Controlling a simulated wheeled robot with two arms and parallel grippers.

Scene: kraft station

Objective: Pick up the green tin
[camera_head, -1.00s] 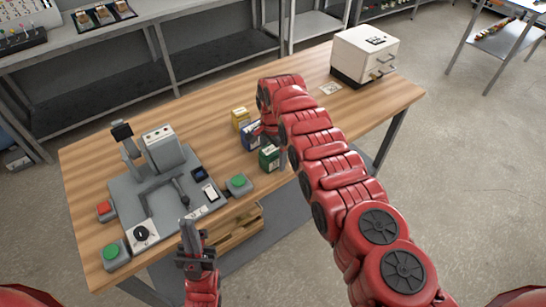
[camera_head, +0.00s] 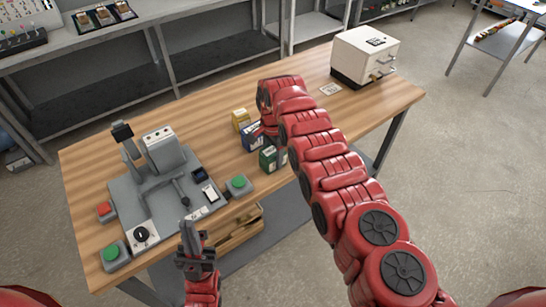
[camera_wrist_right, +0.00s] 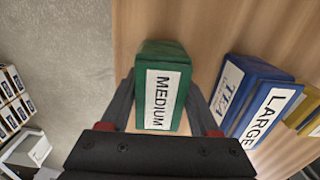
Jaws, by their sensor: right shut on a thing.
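The green tin (camera_head: 269,158) stands on the wooden table near its front edge. In the right wrist view the green tin (camera_wrist_right: 161,85), with a white "MEDIUM" label, sits between the two fingers of my right gripper (camera_wrist_right: 163,110), which is shut on it. In the head view my right arm partly covers the right gripper (camera_head: 282,155) and the tin. My left gripper (camera_head: 190,240) is in front of the table, pointing up, away from the tin; its fingers look close together, but I cannot tell whether it is open or shut.
A blue tin (camera_head: 251,137) and a yellow tin (camera_head: 241,119) stand just behind the green one. A grey machine (camera_head: 160,185) with red and green buttons fills the table's left. An open drawer (camera_head: 240,230) juts out below.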

